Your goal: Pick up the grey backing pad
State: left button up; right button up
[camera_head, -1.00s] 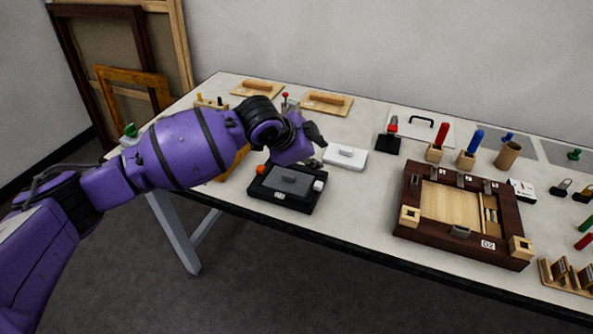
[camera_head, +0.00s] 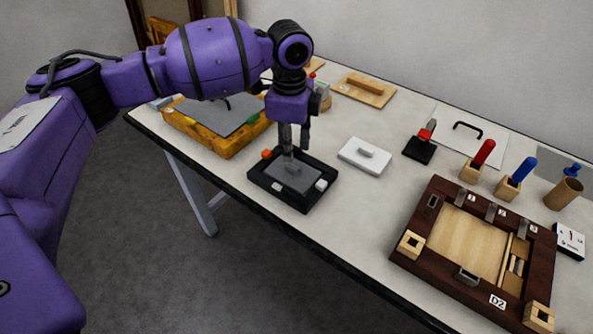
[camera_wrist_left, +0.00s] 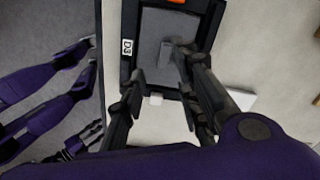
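The grey backing pad (camera_head: 285,177) lies flat in a black tray (camera_head: 315,203), with a small upright grey grip on top. It also shows in the left wrist view (camera_wrist_left: 155,30), with the tray's label "D3" beside it. My left gripper (camera_head: 293,147) points down over the pad, its fingertips close to the grip. In the left wrist view my left gripper (camera_wrist_left: 163,65) has its fingers apart, and the grip shows near the right finger. Contact cannot be told. Dark finger-like parts at the lower left of the wrist view may be my right gripper; their state is unclear.
An orange knob (camera_head: 267,154) and a white block (camera_head: 321,185) sit on the tray's rim. A white pad with a grip (camera_head: 364,156) lies to the right. An orange-framed tray (camera_head: 215,146) stands left, and a dark wooden frame (camera_head: 427,262) right.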

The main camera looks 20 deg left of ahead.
aim_at(292, 167)
pick_arm(q)
notch_tip(292, 167, down, 7)
jog(key=shift+w+r, duration=0.1)
grip_shut()
dwell(0.3)
